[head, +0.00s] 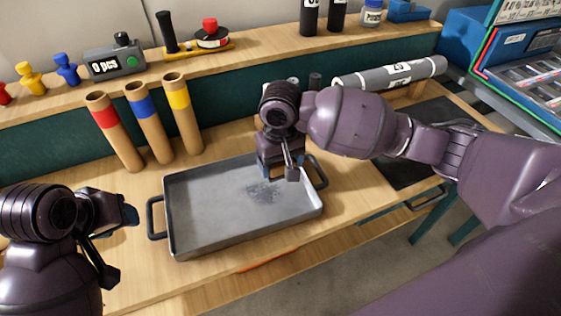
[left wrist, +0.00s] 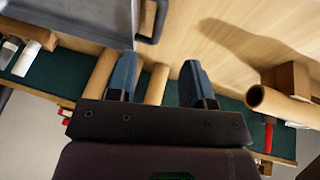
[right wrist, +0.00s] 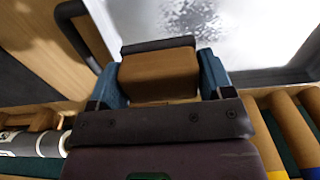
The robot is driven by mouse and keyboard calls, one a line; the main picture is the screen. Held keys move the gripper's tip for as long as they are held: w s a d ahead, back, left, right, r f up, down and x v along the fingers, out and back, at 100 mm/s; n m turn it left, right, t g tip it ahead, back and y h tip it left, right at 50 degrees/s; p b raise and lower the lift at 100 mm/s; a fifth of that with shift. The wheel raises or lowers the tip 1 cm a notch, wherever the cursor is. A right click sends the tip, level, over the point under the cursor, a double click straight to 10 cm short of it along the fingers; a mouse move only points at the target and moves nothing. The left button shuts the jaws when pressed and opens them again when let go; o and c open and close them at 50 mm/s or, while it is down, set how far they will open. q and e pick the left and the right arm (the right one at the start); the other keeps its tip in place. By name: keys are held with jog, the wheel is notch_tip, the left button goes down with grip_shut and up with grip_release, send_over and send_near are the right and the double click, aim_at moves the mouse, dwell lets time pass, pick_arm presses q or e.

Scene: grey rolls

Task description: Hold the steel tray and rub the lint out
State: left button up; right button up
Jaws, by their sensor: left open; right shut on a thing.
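The steel tray (head: 195,225) lies on the wooden bench with a dark handle at each end. A dark speckled patch of lint (head: 262,191) lies on its floor, right of centre. My right gripper (head: 283,172) is over the tray's far right part, shut on a brown block (right wrist: 158,75) with a dark edge strip. The patch shows just beyond the block in the right wrist view. Whether the block touches the tray floor, I cannot tell. My left gripper (head: 122,245) is open and empty, left of the tray's left handle (head: 154,217) and apart from it.
Cardboard tubes with red (head: 106,118), blue (head: 143,107) and yellow (head: 179,97) bands stand behind the tray. A grey roll (head: 390,75) lies at the back right. A dark mat (head: 405,165) lies right of the tray. The bench's front edge is close to the tray.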

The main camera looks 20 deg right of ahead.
aim_at(148, 225)
pick_arm(q)
jog(key=shift+x, duration=5.7)
grip_shut()
